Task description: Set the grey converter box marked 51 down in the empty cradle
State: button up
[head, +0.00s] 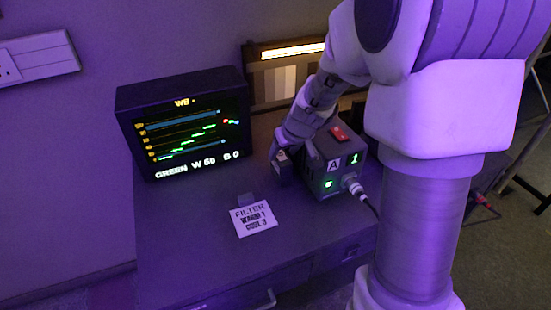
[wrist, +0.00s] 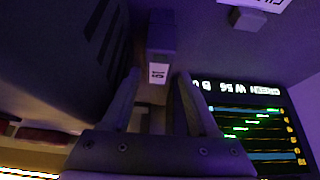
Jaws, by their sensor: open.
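A small dark grey box with a white number label (wrist: 162,35) lies ahead of my fingers in the wrist view. Its label is upside down there and seems to read 51. In the head view the box (head: 283,172) sits low beside the left side of the larger box marked A and 1. My gripper (wrist: 158,77) is open, with a finger on each side of the label end. It also shows in the head view (head: 296,153), above the small box. Whether the fingers touch it is unclear. I cannot make out an empty cradle in either view.
The box marked A and 1 (head: 345,178) has a red switch on top and a cable in front. A monitor (head: 185,125) stands at the left. A paper note (head: 254,219) and a small grey block (wrist: 247,18) lie on the desk. The desk front left is clear.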

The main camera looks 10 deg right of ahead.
jog(key=shift+b+x, duration=0.8)
jog(key=shift+x, duration=2.8)
jog(key=shift+d, duration=0.1)
grip_shut()
